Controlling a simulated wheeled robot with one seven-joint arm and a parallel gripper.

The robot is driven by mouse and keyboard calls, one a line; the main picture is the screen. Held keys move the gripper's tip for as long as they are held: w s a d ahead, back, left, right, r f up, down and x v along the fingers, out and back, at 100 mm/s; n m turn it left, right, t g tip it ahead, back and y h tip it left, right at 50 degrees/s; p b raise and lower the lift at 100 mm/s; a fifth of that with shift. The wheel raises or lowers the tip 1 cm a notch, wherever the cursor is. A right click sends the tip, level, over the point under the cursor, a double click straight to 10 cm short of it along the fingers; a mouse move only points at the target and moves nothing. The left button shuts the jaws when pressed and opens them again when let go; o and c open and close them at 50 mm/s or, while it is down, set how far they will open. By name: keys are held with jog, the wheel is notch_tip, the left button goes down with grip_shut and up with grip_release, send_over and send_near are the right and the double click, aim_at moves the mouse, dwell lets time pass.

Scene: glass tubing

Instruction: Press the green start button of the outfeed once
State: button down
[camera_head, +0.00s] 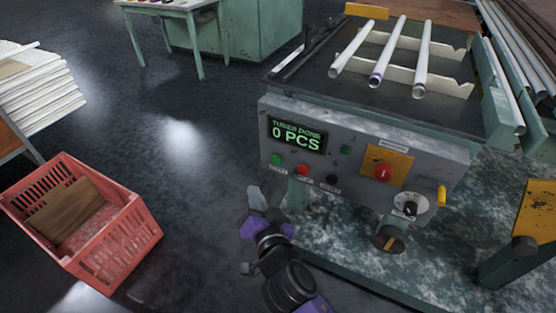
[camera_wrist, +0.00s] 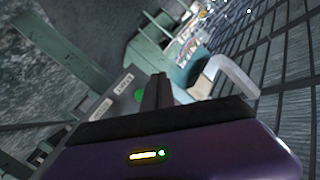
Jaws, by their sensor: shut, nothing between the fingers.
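The green start button (camera_head: 277,160) is the leftmost of a row of three buttons on the front of the grey control panel (camera_head: 360,127). A red button (camera_head: 303,170) and a black button (camera_head: 332,181) sit to its right. My gripper (camera_head: 256,196) is shut and empty, in front of the panel, below and a little left of the green button in the picture, apparently apart from it. In the wrist view the shut fingers (camera_wrist: 158,90) stand beside a green round spot (camera_wrist: 139,95), probably the button. The display (camera_head: 297,134) reads "0 PCS".
Glass tubes (camera_head: 388,52) lie on the rack above. A red crate (camera_head: 110,245) stands at left on open floor.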

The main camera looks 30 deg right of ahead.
aim_at(277, 159)
jog(key=w+d+p, duration=0.5)
jog(key=d, duration=0.2)
jog(key=shift+p, duration=0.3)
jog(key=shift+w, duration=0.1)
dwell(2.1)
jog(key=shift+w+d, duration=0.2)
jog(key=shift+d, duration=0.1)
